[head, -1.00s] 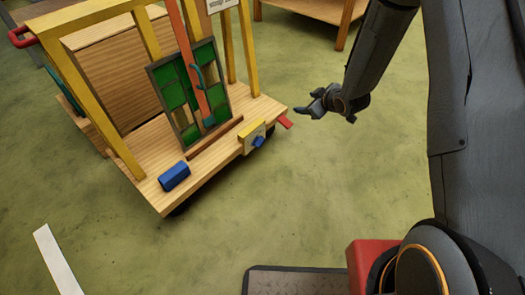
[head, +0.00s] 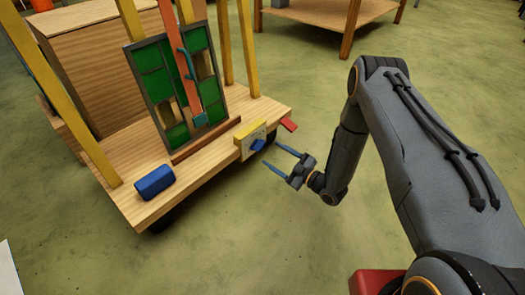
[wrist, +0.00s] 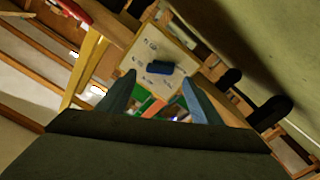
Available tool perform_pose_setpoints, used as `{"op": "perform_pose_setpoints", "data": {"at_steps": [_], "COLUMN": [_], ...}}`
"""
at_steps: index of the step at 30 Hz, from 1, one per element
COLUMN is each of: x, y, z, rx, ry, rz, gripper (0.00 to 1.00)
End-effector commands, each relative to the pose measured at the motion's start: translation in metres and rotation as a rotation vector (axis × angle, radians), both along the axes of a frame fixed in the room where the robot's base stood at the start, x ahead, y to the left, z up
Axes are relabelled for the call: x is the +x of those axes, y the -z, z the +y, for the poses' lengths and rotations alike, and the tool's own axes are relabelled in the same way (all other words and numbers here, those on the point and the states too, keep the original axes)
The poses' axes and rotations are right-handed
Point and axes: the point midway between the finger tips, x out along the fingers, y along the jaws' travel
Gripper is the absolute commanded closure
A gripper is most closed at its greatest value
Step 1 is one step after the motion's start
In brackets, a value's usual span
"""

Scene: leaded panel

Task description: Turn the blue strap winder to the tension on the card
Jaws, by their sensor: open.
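The blue strap winder (head: 257,144) is a small blue knob on a pale dial plate (head: 246,148) at the cart's front edge. In the wrist view the winder (wrist: 160,67) shows as a dark blue bar on the marked plate (wrist: 182,53); the marks are too small to read. My gripper (head: 272,155) is open and empty, its fingers pointing at the winder from a short way off. In the wrist view the winder lies just beyond and between the fingertips (wrist: 158,82). The tension card is not clearly in view.
The wooden cart (head: 215,165) carries a green leaded panel (head: 152,83) with an orange-red strap (head: 178,55) across it. A blue block (head: 155,181) lies on its deck. A red tab (head: 289,124) sticks out right of the winder. Floor before the cart is clear.

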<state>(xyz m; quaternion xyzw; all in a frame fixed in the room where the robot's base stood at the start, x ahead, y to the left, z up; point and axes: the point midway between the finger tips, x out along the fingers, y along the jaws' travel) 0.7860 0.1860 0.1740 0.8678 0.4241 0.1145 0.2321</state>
Motion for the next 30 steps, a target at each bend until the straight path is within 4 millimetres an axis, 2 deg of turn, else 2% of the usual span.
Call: {"op": "perform_pose_setpoints", "data": {"at_steps": [6,12,24,26,30], "x": [0.022,0.037,0.043,0.043,0.043], "y": [0.001,0.001,-0.001,-0.001,-0.001], "z": [0.028,0.047,0.054,0.054,0.054], "rx": [-0.001,-0.001,-0.001,-0.001,-0.001], "ry": [-0.003,-0.001,0.001,0.001,0.002], "rz": [-0.002,0.0,0.001,0.001,0.001], "gripper": [0.41,0.41,0.41,0.47,0.71]}}
